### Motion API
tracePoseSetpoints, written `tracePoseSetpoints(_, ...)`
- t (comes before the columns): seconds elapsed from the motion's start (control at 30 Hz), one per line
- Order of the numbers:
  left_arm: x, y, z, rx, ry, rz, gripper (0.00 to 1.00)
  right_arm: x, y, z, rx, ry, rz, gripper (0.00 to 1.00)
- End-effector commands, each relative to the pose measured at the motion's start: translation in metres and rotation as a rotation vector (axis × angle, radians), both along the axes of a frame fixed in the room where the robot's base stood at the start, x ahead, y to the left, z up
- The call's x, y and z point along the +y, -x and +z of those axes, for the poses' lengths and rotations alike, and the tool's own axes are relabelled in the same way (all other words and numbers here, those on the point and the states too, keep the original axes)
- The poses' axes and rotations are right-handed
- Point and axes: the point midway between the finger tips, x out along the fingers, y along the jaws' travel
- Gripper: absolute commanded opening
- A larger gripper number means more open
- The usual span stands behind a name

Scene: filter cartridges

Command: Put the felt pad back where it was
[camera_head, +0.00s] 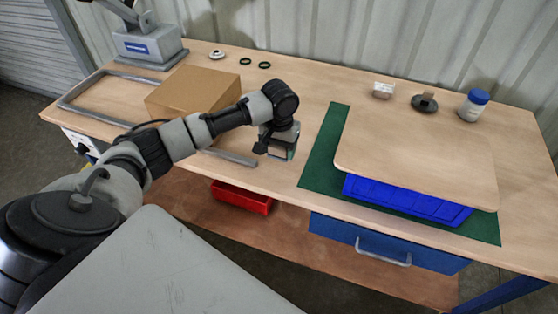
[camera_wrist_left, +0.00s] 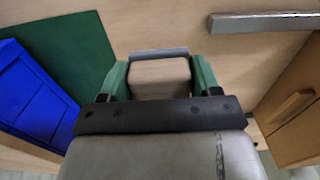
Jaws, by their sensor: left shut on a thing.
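My left gripper (camera_head: 276,152) is over the front part of the workbench, left of the green mat, and points down. In the left wrist view its two green fingers (camera_wrist_left: 160,80) are closed on the sides of a flat-edged thing with a blue-grey strip, which I take to be the felt pad (camera_wrist_left: 158,52). A tan patch shows between the fingers; I cannot tell whether it is part of the held thing or the bench. In the head view the held thing is mostly hidden by the gripper. My right gripper is out of view.
A wooden board (camera_head: 415,145) lies over a blue bin (camera_head: 405,200) on the green mat (camera_head: 318,165). A cardboard box (camera_head: 190,92) stands left of my gripper, by a grey bar (camera_head: 230,156). A blue-lidded jar (camera_head: 473,106), dark disc (camera_head: 425,103) and small block (camera_head: 383,90) stand behind.

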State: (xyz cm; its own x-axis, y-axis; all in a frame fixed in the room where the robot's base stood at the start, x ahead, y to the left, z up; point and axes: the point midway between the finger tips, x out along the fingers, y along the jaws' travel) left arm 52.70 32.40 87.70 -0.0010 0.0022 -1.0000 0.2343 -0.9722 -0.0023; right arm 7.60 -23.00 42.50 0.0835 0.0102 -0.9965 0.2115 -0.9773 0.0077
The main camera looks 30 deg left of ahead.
Motion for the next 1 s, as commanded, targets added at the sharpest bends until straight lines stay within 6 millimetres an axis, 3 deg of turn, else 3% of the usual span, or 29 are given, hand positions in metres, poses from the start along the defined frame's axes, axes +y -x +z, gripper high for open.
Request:
tracePoseSetpoints(0.4, 0.0, 0.0, -0.045, 0.001, -0.001, 0.0, 0.37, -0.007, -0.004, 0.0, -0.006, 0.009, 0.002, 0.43)
tracePoseSetpoints(0.77, -0.001, 0.0, -0.049, 0.001, 0.0, 0.0, 0.37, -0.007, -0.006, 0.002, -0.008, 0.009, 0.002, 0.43)
tracePoseSetpoints(0.8, -0.001, 0.0, -0.05, 0.001, 0.0, 0.0, 0.66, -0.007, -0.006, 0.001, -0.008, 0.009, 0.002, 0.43)
tracePoseSetpoints(0.93, 0.0, 0.0, -0.05, 0.0, 0.0, -0.001, 0.86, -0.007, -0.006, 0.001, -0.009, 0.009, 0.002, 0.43)
tracePoseSetpoints(1.0, 0.0, 0.0, -0.049, 0.0, 0.0, -0.001, 0.88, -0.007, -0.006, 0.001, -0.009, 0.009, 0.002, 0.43)
